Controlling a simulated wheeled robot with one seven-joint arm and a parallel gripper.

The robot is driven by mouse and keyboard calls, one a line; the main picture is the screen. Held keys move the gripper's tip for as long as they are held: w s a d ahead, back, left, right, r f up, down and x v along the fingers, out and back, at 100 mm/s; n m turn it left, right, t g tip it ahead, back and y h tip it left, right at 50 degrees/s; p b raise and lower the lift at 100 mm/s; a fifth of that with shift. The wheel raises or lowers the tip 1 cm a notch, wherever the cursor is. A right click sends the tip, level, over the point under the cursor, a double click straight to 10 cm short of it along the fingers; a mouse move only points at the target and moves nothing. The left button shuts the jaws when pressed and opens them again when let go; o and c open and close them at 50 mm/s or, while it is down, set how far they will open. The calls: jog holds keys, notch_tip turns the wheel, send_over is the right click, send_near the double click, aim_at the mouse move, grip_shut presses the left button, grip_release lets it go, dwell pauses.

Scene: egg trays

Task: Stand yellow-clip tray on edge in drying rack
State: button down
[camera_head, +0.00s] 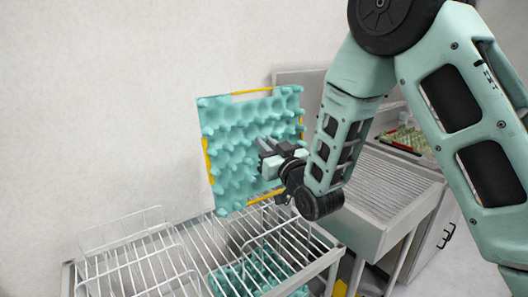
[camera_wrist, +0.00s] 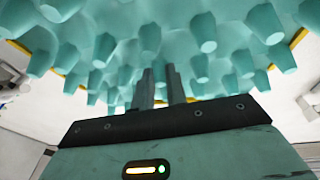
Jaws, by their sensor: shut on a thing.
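The teal egg tray with yellow clips (camera_head: 225,130) is held upright in the air, its bumpy face toward the head camera. Yellow clips show at its top, left, right and bottom edges. My gripper (camera_head: 268,160) is shut on the tray near its middle right. The wrist view shows my gripper fingers (camera_wrist: 160,82) close together among the bumps of the tray (camera_wrist: 230,60); the exact grip point is partly hidden. The wire drying rack (camera_head: 140,262) stands at the lower left on the metal-bar shelf, with the tray above and to its right.
Another teal tray (camera_head: 250,275) lies under the bars of the shelf (camera_head: 215,250). To the right is a ribbed metal drainboard (camera_head: 385,185), with a container of mixed items (camera_head: 408,140) behind it. A pale wall stands close behind the rack.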

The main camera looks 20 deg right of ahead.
jog(key=shift+f+b, duration=1.2)
jog(key=shift+f, duration=1.9)
notch_tip(320, 180, down, 12)
jog(key=b, duration=1.3)
jog(key=shift+f, duration=0.1)
jog(key=c, duration=1.3)
grip_release()
jog(key=shift+c, duration=0.2)
jog(key=b+v, duration=0.2)
jog(key=v, duration=0.6)
